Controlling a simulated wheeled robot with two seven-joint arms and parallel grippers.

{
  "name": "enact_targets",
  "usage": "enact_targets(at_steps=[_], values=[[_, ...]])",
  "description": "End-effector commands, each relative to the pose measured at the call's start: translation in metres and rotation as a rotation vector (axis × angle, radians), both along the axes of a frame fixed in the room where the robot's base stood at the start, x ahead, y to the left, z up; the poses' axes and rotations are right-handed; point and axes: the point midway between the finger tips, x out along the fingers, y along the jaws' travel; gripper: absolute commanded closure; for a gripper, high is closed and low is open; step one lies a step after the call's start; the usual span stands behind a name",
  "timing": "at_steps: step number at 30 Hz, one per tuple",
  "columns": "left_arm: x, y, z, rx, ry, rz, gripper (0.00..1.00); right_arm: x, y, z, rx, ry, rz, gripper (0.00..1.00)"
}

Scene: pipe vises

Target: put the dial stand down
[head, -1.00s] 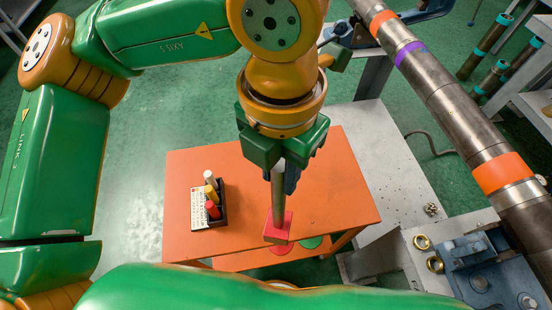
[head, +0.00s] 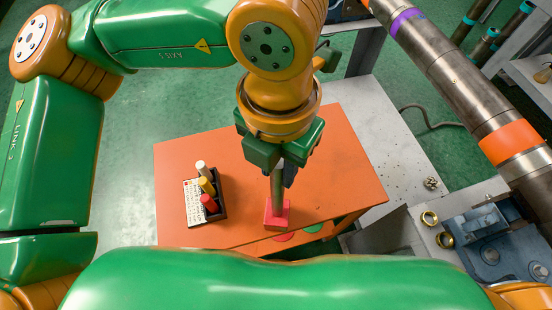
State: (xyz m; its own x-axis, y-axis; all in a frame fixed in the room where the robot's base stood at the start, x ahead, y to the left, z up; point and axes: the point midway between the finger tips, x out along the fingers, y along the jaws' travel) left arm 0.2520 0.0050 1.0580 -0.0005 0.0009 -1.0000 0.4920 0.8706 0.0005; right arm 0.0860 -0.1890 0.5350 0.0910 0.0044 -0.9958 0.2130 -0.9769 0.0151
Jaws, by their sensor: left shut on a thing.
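The dial stand has a red block base (head: 277,216) and a grey upright post (head: 277,188). It shows in the head view at or just above the front part of the orange table (head: 330,180); I cannot tell for sure whether the base touches the top. My left gripper (head: 280,168) comes down from above and is shut on the upper part of the post, which its fingers partly hide. The stand looks about upright. My right gripper is not in view.
A black tray (head: 221,207) with white, yellow and red markers and a printed card (head: 193,203) sit left of the stand. A long steel pipe (head: 465,100) with coloured bands runs along the right, above a blue vise (head: 490,245). Brass rings (head: 430,217) lie beside the vise.

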Motion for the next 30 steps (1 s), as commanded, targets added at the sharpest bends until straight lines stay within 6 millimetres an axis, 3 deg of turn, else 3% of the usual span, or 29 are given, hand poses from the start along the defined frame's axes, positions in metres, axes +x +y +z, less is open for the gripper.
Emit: enact_targets(at_steps=[1,2,5,17,25,30], values=[[0.0,0.0,-0.002,-0.002,-0.001,0.0,1.0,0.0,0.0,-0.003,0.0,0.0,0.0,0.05],[0.0,0.0,-0.002,0.0,0.0,0.0,0.68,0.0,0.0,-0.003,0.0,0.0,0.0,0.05],[0.0,0.0,-0.001,0.0,0.0,0.0,0.41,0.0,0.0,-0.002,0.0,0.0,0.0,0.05],[0.001,0.0,0.008,0.0,-0.002,0.002,0.41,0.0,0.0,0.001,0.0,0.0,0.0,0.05],[0.0,-0.001,0.074,-0.003,-0.004,0.003,0.41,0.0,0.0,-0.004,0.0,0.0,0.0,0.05],[0.0,0.0,0.113,0.0,-0.002,0.003,0.41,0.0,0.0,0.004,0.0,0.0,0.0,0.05]])
